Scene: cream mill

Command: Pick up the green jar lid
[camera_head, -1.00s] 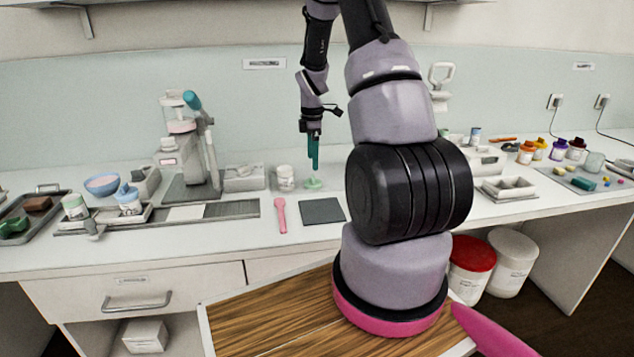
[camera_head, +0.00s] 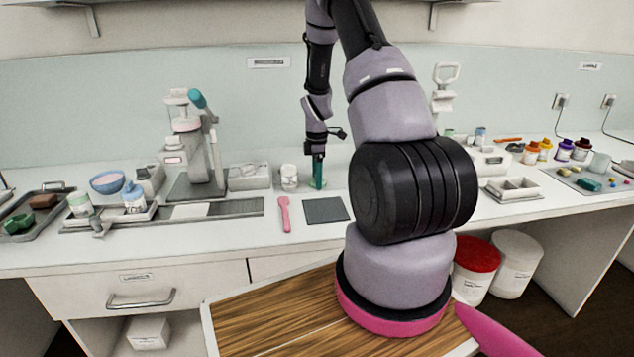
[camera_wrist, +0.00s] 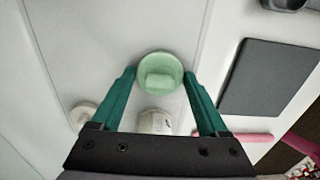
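The green jar lid (camera_wrist: 160,73) is a pale green round piece with a raised block in its middle. In the wrist view it lies on the white counter between the teal fingertips of my gripper (camera_wrist: 159,71). One finger is on each side, close to its rim; I cannot tell whether they touch it. In the head view my gripper (camera_head: 317,186) points straight down at the counter, and its fingers hide nearly all of the lid.
A white jar (camera_head: 289,178) stands just left of my gripper and also shows in the wrist view (camera_wrist: 155,122). A pink spatula (camera_head: 284,214) and a dark square mat (camera_head: 326,209) lie in front. A press (camera_head: 192,150) stands further left.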

